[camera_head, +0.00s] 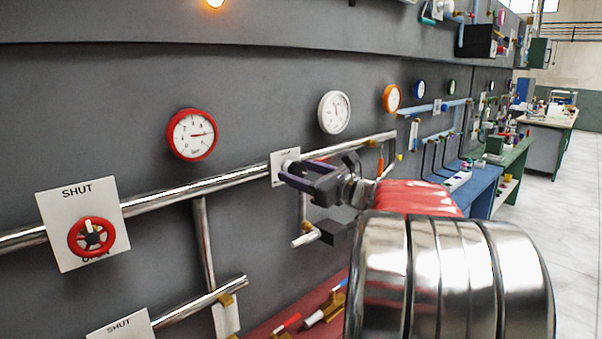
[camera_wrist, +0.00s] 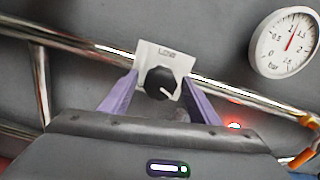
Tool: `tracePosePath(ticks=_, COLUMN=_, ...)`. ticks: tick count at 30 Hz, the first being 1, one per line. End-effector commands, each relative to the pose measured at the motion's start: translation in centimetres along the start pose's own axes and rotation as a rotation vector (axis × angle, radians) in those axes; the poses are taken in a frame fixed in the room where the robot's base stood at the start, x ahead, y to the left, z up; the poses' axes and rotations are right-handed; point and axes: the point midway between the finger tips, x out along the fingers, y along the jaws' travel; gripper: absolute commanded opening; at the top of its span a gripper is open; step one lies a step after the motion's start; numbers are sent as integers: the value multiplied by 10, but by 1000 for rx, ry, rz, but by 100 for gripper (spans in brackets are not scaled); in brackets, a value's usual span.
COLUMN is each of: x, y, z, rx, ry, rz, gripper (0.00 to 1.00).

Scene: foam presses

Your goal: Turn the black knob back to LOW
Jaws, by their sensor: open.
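The black knob (camera_wrist: 160,81) sits on a white plate (camera_wrist: 172,54) marked LOW at its top, in the wrist view. The knob's white pointer line aims to the lower right, away from the LOW mark. My gripper (camera_wrist: 161,88) is open, with one purple finger on each side of the knob; I cannot tell whether they touch it. In the head view my gripper (camera_head: 283,172) is in front of the plate (camera_head: 279,162), and the knob is mostly hidden behind it.
A steel pipe (camera_head: 235,177) runs along the wall at the plate. A white gauge (camera_head: 334,112) and a red gauge (camera_head: 192,135) are above it. A red handwheel (camera_head: 91,237) on a SHUT plate is at the left. Benches (camera_head: 487,172) stand at the right; the floor there is clear.

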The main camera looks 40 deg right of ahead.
Motion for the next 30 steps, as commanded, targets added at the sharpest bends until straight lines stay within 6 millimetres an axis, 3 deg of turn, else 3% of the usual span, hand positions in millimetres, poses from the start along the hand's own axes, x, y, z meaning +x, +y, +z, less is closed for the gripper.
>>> tracePosePath(ticks=6, x=0, y=0, z=0, rx=0, ry=0, rz=0, gripper=55)
tracePosePath(ticks=23, x=0, y=0, z=0, rx=0, ry=0, rz=1, gripper=16)
tracePosePath(ticks=30, x=0, y=1, z=0, rx=-9, ry=0, rz=2, gripper=14)
